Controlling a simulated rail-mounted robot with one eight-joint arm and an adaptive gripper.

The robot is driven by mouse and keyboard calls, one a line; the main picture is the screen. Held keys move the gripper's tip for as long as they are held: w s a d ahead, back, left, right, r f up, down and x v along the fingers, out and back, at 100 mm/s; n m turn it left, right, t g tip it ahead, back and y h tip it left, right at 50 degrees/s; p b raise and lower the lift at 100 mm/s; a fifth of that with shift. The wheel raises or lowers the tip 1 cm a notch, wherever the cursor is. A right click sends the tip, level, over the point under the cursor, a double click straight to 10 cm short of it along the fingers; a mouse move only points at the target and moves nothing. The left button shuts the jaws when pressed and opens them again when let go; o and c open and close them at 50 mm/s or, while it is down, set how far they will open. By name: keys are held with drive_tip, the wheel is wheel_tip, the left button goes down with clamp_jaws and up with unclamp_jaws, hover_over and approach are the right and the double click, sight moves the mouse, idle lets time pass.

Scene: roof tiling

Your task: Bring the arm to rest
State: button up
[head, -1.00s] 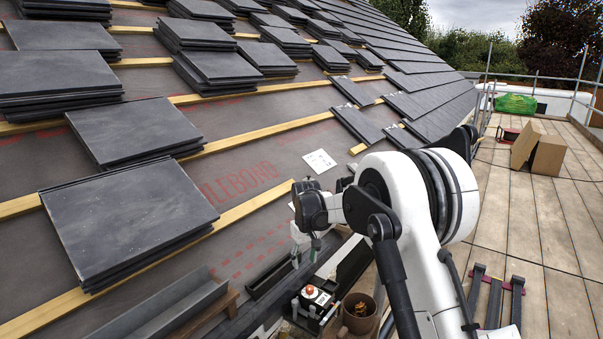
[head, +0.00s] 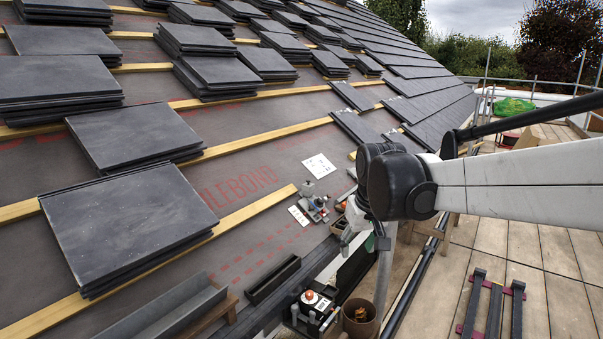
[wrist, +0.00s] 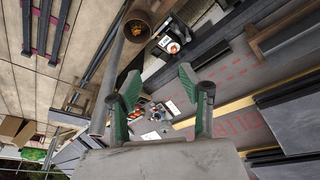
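My gripper (wrist: 158,78) shows two green fingers spread apart in the wrist view, with nothing between them. In the head view, my gripper (head: 370,243) hangs below my dark wrist joint at the roof's lower edge, partly hidden by my arm. It is apart from the slate stacks. My white arm link reaches in from the right edge over the scaffold deck.
Slate stacks (head: 130,225) lie on the battens at left. A black tray with a red-topped item (head: 312,302) and a brown bucket (head: 359,316) stand below the eave. Small tools lie by a white card (head: 319,166). The deck (head: 510,240) has free room.

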drive_tip(key=s+d+f+m+t, duration=0.15)
drive_tip(key=s+d, duration=0.25)
drive_tip(key=s, duration=0.8)
drive_tip(key=s+d+f+m+t, duration=0.1)
drive_tip(key=s+d+f+t, duration=0.15)
drive_tip(key=s, duration=1.05)
wheel_tip(320, 180, up, 19)
drive_tip(key=p, duration=1.8)
drive_tip(key=shift+d+g, duration=0.35)
drive_tip(key=shift+g, duration=0.05)
drive_tip(key=shift+w, duration=0.1)
drive_tip(key=shift+c, duration=0.9)
drive_tip(key=shift+w, duration=0.15)
